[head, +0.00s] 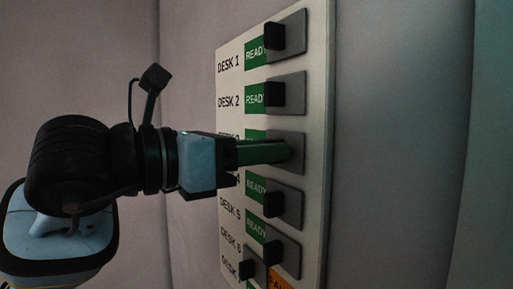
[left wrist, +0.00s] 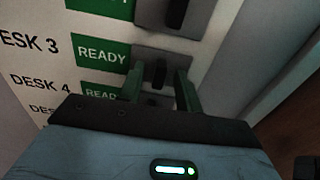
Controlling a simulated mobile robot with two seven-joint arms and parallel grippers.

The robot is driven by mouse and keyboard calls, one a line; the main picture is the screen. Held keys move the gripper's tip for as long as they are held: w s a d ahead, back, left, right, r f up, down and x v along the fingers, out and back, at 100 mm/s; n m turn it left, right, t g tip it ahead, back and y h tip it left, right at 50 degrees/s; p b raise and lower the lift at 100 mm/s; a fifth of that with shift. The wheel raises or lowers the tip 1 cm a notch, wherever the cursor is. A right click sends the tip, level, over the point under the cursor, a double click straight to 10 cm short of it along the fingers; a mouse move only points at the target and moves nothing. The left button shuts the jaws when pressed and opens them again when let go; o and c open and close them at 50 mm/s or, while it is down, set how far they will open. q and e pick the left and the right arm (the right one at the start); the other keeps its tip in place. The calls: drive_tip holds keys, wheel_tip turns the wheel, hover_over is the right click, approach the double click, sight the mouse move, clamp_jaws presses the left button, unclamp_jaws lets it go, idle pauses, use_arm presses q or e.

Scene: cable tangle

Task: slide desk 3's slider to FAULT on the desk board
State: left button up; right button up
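The desk board (head: 315,100) is a pale upright panel with rows of grey slider plates and black knobs. My left gripper (head: 285,151) reaches in from the left at the desk 3 row. Its fingers cover that row's knob and part of its label in the head view. In the left wrist view, desk 3's black slider knob (left wrist: 155,73) stands right beside its green READY label (left wrist: 104,53). The two green fingers of the left gripper (left wrist: 158,80) are apart, one on each side of the knob, and do not appear closed on it. My right gripper is not in view.
Desk 1's knob (head: 275,36) and desk 2's knob (head: 274,94) are close above. Another knob (head: 273,204) is close below. Lower down, one knob (head: 247,269) sits left, with an orange label (head: 280,284) showing. Plain walls surround the board.

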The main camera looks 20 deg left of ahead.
use_arm(q)
clamp_jaws()
drive_tip(key=w+a, duration=0.4)
drive_tip(key=a, duration=0.2)
drive_tip(key=shift+w+a, duration=0.2)
drive_tip(key=shift+w, duration=0.2)
unclamp_jaws()
drive_tip(key=shift+w+a, duration=0.1)
